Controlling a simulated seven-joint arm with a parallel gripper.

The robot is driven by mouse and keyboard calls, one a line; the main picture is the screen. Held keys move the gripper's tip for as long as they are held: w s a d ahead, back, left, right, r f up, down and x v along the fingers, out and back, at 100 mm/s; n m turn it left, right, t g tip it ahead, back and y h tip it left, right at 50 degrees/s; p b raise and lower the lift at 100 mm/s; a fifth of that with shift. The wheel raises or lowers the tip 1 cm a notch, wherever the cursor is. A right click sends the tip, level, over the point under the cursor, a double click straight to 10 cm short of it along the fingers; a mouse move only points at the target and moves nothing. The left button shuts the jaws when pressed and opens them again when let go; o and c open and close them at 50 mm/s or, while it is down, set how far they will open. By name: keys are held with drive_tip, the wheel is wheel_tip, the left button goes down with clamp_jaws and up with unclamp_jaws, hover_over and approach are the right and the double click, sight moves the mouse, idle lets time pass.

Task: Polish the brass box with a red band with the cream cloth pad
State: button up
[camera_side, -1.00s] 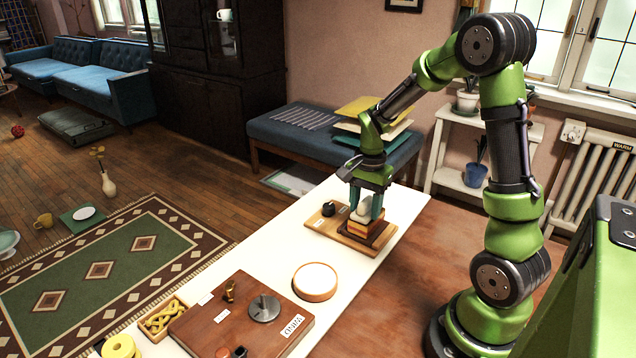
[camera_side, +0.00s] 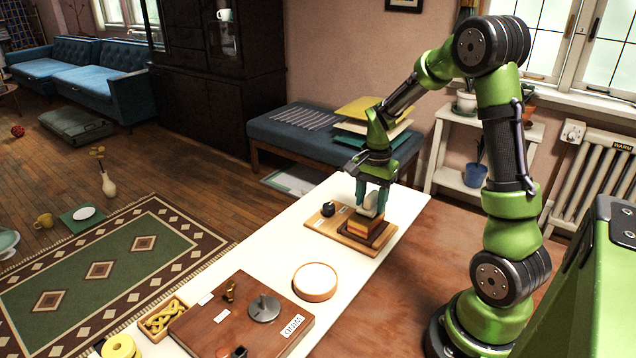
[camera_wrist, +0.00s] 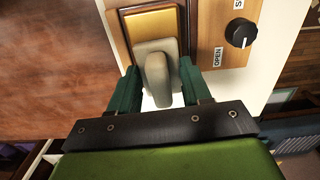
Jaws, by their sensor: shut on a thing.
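The brass box with a red band (camera_side: 358,229) sits on a dark base on the wooden board. Its yellow top (camera_wrist: 152,22) shows in the wrist view. My gripper (camera_side: 373,203) is shut on the upright handle of the cream cloth pad (camera_side: 369,211). In the wrist view, the green fingers (camera_wrist: 156,95) flank the handle, and the pad (camera_wrist: 146,52) overlaps the near end of the box top, hiding that part. The pad looks level and at the box top; whether it presses on it I cannot tell.
The wooden board (camera_side: 326,228) carries a black knob (camera_side: 328,209) with labels, left of the box. A round cream-topped disc (camera_side: 315,280) and a brown board (camera_side: 205,333) with small fittings stand nearer on the white table. White table around the disc is clear.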

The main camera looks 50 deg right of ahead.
drive_tip(key=shift+d, duration=1.15)
drive_tip(key=shift+a+r, duration=0.1)
drive_tip(key=shift+r, duration=3.95)
